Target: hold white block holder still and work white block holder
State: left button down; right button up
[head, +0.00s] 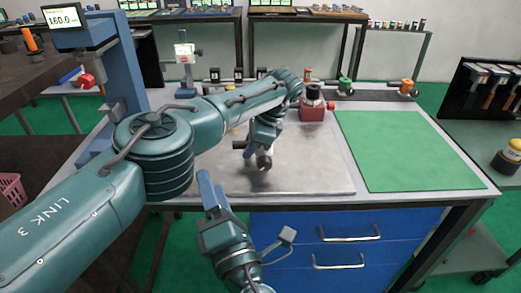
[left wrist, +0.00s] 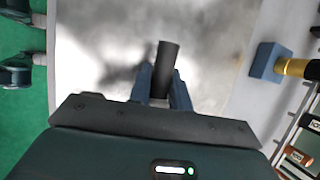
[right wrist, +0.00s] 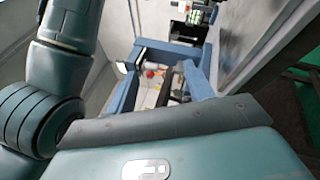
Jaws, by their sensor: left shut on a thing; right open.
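My left gripper (head: 256,150) is above the grey metal plate on the table. It is shut on a dark cylinder (left wrist: 168,56), which sticks out between its fingers in the left wrist view. The cylinder's rounded end (head: 264,162) shows below the gripper in the head view. My right gripper (head: 248,214) is open and empty in front of the table's front edge, with its fingers wide apart. I cannot make out a white block holder for certain. A stand with a white head (head: 185,52) is at the back left, apart from both grippers.
The grey plate (head: 325,180) is clear at its right. A green mat (head: 405,150) lies bare beside it. A red block with a black knob (head: 315,105) stands behind. A blue block (left wrist: 266,60) with a yellow cylinder is beside the plate. A blue column (head: 85,75) rises at left.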

jog(key=s+a+r+m+g+y, duration=0.2)
jog(key=s+a+m+g+y, duration=0.6)
jog(key=m+y, duration=0.2)
jog(key=shift+s+a+r+m+g+y, duration=0.2)
jog(key=shift+s+a+m+g+y, duration=0.15)
jog(key=shift+y, duration=0.55)
pick_arm(q)
jog(key=c, duration=1.2)
grip_release()
